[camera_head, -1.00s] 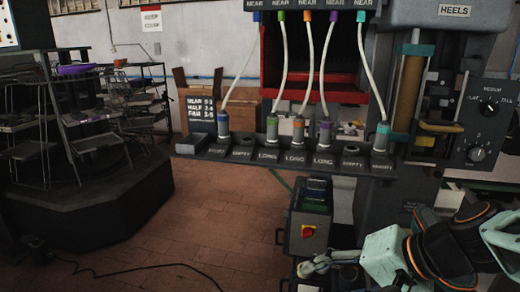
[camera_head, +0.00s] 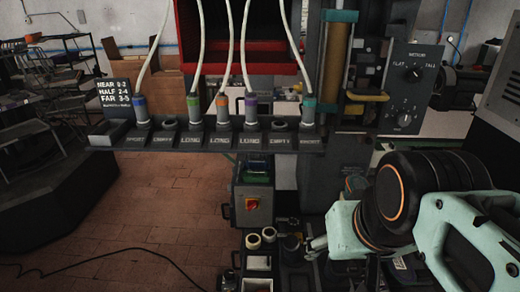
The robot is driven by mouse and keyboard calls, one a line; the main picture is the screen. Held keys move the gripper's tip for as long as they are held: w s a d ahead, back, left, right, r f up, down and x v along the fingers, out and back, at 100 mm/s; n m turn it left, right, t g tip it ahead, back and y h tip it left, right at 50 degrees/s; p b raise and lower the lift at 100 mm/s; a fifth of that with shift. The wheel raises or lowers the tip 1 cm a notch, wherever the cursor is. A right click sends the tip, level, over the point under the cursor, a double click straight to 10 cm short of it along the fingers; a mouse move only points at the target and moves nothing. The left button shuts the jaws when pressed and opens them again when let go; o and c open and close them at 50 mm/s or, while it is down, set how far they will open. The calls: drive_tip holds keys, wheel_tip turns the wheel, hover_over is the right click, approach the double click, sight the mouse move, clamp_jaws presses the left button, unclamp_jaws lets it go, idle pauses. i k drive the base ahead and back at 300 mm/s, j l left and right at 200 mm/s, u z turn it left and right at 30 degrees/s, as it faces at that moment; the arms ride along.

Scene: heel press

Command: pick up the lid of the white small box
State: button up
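A small white open-topped box or tray (camera_head: 257,284) shows at the bottom edge, left of my arm, partly cut off by the frame. A pale flat piece (camera_head: 258,262) lies just behind it; I cannot tell whether it is a lid. My gripper (camera_head: 314,246) is a small grey shape at the left end of my pale green arm, to the right of and apart from these pieces. Its fingers are too small and dark to tell open from shut. No object is clearly seen in it.
Two pale round rings (camera_head: 261,238) sit behind the white pieces. A grey control box (camera_head: 253,205) with a red-and-yellow switch stands beyond. A labelled rack (camera_head: 220,140) with coloured plugs and hoses spans above. Brick floor (camera_head: 150,215) is free at left, with a black cable.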

sight(255, 263)
drive_tip(key=i+j+z, duration=0.15)
drive_tip(key=j, duration=0.3)
drive_tip(key=i+j+z, duration=0.15)
drive_tip(key=j, duration=0.3)
drive_tip(key=i+j+z, duration=0.1)
drive_tip(key=j, duration=0.4)
drive_tip(key=k+j+u, duration=0.15)
drive_tip(key=i+l+z, duration=0.2)
